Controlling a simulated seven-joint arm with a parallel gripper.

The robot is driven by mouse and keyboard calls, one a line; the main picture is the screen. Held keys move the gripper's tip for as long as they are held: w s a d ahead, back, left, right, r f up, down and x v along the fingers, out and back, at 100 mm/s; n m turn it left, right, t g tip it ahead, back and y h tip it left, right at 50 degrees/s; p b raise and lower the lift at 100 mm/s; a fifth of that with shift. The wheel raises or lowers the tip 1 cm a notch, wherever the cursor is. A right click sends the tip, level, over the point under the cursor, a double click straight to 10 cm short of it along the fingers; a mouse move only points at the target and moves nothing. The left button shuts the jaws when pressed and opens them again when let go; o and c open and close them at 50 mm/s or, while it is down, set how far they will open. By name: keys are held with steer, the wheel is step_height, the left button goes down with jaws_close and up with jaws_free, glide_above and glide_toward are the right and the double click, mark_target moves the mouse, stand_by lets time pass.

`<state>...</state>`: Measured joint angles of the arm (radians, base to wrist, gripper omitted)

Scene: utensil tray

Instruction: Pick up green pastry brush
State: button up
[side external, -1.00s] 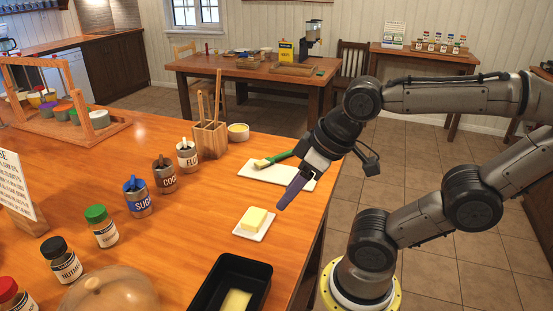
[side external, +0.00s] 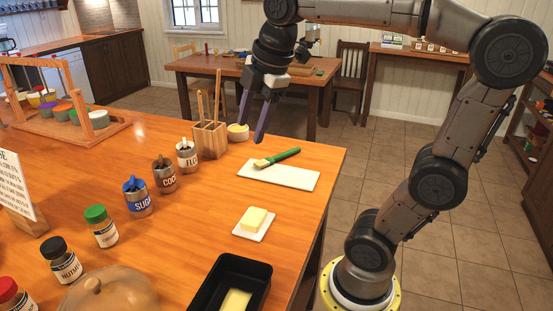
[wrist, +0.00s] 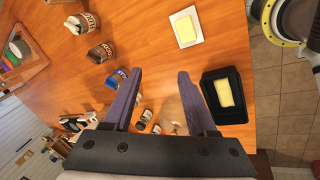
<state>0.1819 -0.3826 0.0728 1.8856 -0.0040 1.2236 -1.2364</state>
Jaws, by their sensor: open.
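The green pastry brush (side external: 284,156) lies on a white board (side external: 290,177) near the table's far right edge. Its green handle points up and right, and its pale bristles are at the left end. My gripper (side external: 251,132) is open and empty, with its two purple fingers pointing down. In the side view its fingertips appear up and left of the brush, apart from it, close to the white bowl. The fingers also show in the wrist view (wrist: 160,72), with only tabletop and other items around them. The brush is not visible there.
A wooden utensil holder (side external: 210,141) with tall handles and a white bowl (side external: 238,133) stand left of the board. Labelled tins, including flour (side external: 187,156), line the table. Butter on a plate (side external: 253,219) and a black loaf tin (side external: 208,283) lie nearer.

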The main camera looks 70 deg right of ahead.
steer(key=w+d+n+g, duration=0.1)
steer(key=w+d+n, duration=0.1)
steer(key=w+d, duration=0.4)
steer(key=m+g+y, duration=0.1)
steer(key=m+g, duration=0.1)
steer(key=g, duration=0.1)
glide_above(263, 162)
steer(key=d, duration=0.1)
step_height(263, 162, down, 11)
steer(key=f, duration=1.3)
steer(key=shift+w+a+f, duration=0.15)
steer(key=shift+a+f, duration=0.1)
steer(key=shift+a, duration=0.1)
jaws_close()
